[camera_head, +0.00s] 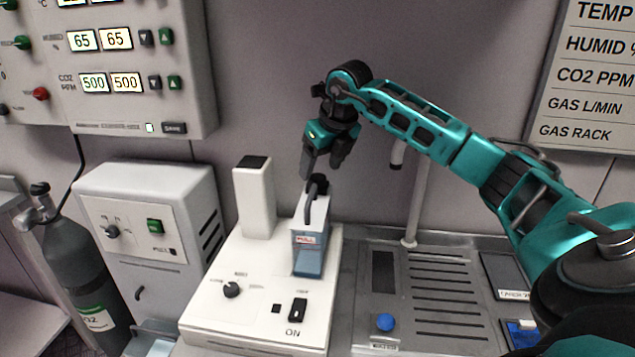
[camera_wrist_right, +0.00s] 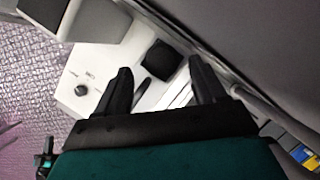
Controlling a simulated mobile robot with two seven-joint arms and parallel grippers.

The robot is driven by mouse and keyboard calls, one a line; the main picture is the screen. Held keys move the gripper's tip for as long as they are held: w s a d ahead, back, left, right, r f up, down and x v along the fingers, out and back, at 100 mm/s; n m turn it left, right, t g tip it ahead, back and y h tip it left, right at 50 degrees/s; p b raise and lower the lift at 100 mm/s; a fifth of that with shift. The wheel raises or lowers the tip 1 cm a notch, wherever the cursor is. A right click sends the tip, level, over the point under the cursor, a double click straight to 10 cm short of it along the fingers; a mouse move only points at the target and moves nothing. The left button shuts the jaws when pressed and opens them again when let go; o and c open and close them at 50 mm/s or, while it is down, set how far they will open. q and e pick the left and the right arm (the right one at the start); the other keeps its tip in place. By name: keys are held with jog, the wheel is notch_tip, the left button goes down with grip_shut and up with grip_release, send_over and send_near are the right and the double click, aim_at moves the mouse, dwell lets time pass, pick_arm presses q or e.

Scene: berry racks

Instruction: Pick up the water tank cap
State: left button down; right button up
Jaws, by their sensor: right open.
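The water tank cap (camera_head: 319,187) is a small black knob on top of the water tank (camera_head: 308,262), which is white above and clear blue below. The tank has a black handle (camera_head: 309,208) and stands upright in the white machine. My right gripper (camera_head: 325,163) is open and empty just above the cap, fingers pointing down. In the right wrist view, the fingers of my right gripper (camera_wrist_right: 160,72) are spread, with a dark square top and a dark narrow piece between or beyond them. I cannot tell whether either is the cap. My left gripper is out of view.
A white tower (camera_head: 255,205) with a black top rises on the machine, left of the tank. The machine (camera_head: 255,320) has a dial and a switch. A pale post (camera_head: 415,205) stands right of the gripper. A slotted metal counter (camera_head: 440,290) lies to the right.

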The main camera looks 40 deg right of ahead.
aim_at(317, 183)
jog(key=shift+x, duration=1.45)
jog(key=shift+c, duration=0.4)
jog(key=shift+d, duration=0.1)
jog(key=c, duration=0.8)
jog(key=shift+r, duration=0.15)
